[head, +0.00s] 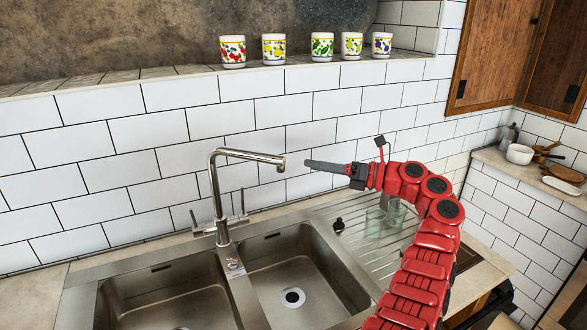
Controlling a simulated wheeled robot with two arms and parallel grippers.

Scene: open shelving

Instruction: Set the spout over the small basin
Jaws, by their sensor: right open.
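The chrome faucet (217,200) stands behind the divider between two steel basins. Its spout (247,155) points right, towards the right basin's side; I cannot tell exactly what its tip hangs over. The left basin (165,295) and right basin (290,265) look close in size, so which is the small one is unclear. My right gripper (310,164) reaches in from the right, its fingertips just right of the spout's tip with a small visible gap. It is open and empty, seen edge-on. My left gripper is out of view.
Clear glasses (385,218) stand on the ribbed drainboard behind my right arm, near a small black item (338,225). Several patterned cups (322,47) line the ledge above the white tiled wall (110,135). A side counter (530,172) at right holds dishes.

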